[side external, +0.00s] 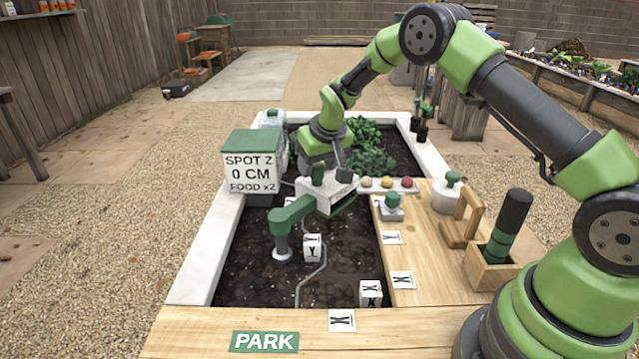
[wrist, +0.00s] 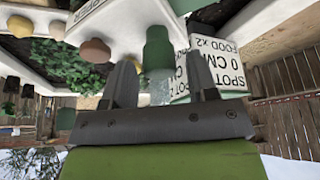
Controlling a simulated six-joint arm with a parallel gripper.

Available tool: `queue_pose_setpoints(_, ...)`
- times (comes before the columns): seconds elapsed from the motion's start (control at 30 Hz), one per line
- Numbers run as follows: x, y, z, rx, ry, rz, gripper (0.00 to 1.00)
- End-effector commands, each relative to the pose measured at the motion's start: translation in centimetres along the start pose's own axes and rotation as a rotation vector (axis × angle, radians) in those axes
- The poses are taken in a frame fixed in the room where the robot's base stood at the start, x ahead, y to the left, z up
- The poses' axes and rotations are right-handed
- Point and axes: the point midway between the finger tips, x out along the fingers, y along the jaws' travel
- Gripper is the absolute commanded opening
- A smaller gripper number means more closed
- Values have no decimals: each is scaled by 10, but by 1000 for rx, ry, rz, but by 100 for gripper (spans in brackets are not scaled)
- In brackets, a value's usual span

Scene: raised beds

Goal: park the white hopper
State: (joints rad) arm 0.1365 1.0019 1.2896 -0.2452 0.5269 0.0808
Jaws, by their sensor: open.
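The white hopper (side external: 342,187) is a pale box above the dark soil, with a green knob (side external: 317,174) on top. My gripper (side external: 330,168) is at the knob. In the wrist view my gripper (wrist: 160,64) is open, and the green knob (wrist: 157,47) shows between its fingers, with no clear contact. The white hopper (wrist: 108,18) shows at the top left there. A green PARK label (side external: 264,341) is on the front board.
A SPOT Z sign box (side external: 251,160) stands left of the hopper. Marked white cubes (side external: 312,247) sit on the soil. The wooden ledge (side external: 430,265) at right holds a green-knobbed block (side external: 391,207), a white jar (side external: 446,196) and a dark-handled tool in a wooden holder (side external: 492,270).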

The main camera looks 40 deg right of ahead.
Motion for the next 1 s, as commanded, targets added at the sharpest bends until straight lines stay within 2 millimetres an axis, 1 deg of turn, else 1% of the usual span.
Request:
queue_pose_setpoints(0.2,0,0,0,1,0,0,53)
queue_pose_setpoints(0.23,0,0,0,1,0,0,51)
queue_pose_setpoints(0.33,0,0,0,0,0,0,28)
queue_pose_setpoints(0.37,0,0,0,0,0,0,25)
queue_pose_setpoints(0.53,0,0,1,1,-1,0,25)
queue_pose_setpoints(0.8,-6,4,14,0,-1,0,25)
queue_pose_setpoints(1.0,-7,5,16,0,0,0,25)
